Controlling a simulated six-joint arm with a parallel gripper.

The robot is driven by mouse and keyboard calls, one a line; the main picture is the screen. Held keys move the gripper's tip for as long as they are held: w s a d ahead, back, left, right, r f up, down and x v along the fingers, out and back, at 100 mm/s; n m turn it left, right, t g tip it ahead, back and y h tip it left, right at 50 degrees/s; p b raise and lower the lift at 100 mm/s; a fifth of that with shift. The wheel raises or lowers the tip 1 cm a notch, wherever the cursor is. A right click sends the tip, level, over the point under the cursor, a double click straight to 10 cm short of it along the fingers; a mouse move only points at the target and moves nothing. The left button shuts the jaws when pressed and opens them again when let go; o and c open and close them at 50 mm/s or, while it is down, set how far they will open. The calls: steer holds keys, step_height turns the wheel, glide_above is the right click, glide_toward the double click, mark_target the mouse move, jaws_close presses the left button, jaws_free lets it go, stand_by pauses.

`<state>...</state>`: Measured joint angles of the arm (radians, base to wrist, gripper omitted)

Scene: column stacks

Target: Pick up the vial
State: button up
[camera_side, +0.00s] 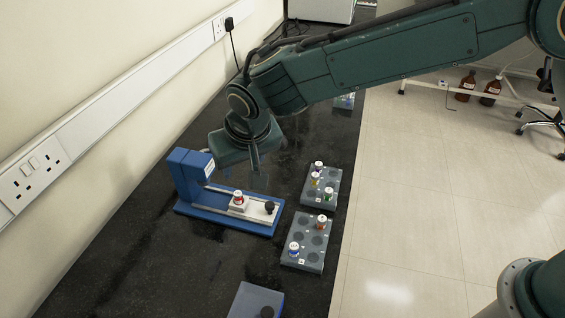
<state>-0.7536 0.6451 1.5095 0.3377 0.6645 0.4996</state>
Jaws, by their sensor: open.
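A vial with a white cap and red body (238,198) stands upright on the sliding stage of a blue-and-white device (205,211). Other vials stand in two grey racks: several in the farther rack (333,187), and one with a red-orange body (321,222) and one with a blue body (294,248) in the nearer rack (315,266). The frame does not tell which vial the task means. My gripper (256,178) is open and empty, pointing down above and behind the device's stage. It is apart from every vial; its fingertips are small and partly unclear.
A grey-blue box (257,301) stands at the front of the dark bench. A wall with sockets (34,167) bounds the left. The bench's front left is clear.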

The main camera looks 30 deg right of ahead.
glide_above(238, 193)
steer(key=s, duration=0.2)
steer(key=shift+s+f, duration=0.2)
steer(key=shift+f, duration=3.9)
steer(key=shift+f, duration=0.1)
steer(key=shift+x, duration=2.55)
jaws_close()
